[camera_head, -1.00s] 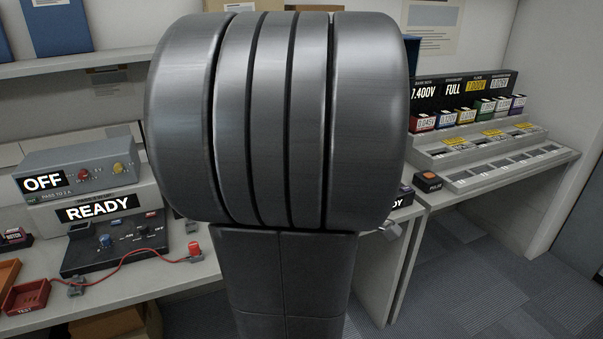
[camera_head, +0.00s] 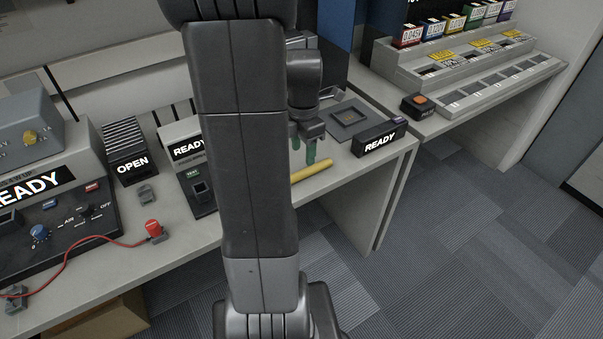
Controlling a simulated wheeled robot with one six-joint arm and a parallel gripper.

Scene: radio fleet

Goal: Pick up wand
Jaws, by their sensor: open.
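A yellow rod (camera_head: 312,172), which looks like the wand, lies on the grey bench near its front edge. Its left end is hidden behind my arm. My gripper (camera_head: 303,146) shows just to the right of my arm, with its green-tipped fingers pointing down. It is open, with nothing seen between the fingers. In the picture its fingertips are just above the rod; I cannot tell whether they touch it.
A black READY box (camera_head: 379,140) and a dark square tray (camera_head: 348,115) stand right of the gripper. A small READY device (camera_head: 190,150) and an OPEN unit (camera_head: 130,160) stand left. A red cable crosses the bench at far left. Carpet is clear at right.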

